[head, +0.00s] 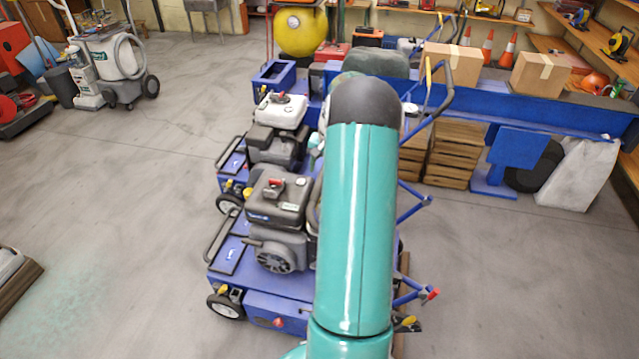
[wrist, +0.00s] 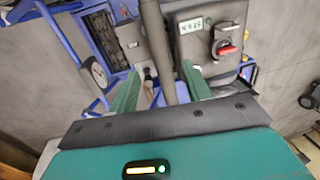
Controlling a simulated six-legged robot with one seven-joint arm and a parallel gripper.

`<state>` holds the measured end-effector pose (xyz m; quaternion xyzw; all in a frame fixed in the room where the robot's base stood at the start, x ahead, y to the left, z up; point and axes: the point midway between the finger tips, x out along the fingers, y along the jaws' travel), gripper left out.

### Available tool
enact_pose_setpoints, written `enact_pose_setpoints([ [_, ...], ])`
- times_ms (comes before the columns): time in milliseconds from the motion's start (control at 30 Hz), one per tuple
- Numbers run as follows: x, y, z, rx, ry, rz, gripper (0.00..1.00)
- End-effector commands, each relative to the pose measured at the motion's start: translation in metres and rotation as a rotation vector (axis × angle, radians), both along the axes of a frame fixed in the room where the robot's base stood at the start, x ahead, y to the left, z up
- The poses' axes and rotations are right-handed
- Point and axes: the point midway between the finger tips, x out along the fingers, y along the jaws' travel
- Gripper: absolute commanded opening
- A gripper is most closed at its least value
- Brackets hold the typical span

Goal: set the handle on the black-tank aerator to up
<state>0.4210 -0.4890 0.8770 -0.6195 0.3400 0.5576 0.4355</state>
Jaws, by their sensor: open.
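The black-tank aerator (head: 262,285) is the nearer of two blue machines in the head view, with a black tank (head: 277,196) and red cap on its engine. A blue tube with a red end (head: 430,294) sticks out low on its right; my teal arm hides the middle of that side. My gripper is hidden in the head view. In the wrist view its green fingers (wrist: 160,70) are open, with a dark bar (wrist: 154,32) passing between or behind them; contact cannot be told. I cannot tell which part is the handle.
A white-tank aerator (head: 281,110) stands just behind. A blue bench (head: 500,98) with cardboard boxes and wooden crates (head: 453,155) lies at the back right. A wheeled cleaning machine (head: 118,62) stands back left.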

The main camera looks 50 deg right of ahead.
Motion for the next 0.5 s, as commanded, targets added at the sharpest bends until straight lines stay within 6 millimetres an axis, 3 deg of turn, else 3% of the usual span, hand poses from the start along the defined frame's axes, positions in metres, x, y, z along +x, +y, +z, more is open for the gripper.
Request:
enact_pose_setpoints([
  [233, 0.007, 0.004, -0.048, 0.002, 0.001, 0.001, 0.49],
  [500, 0.010, 0.005, -0.069, 0.000, 0.000, 0.001, 0.49],
])
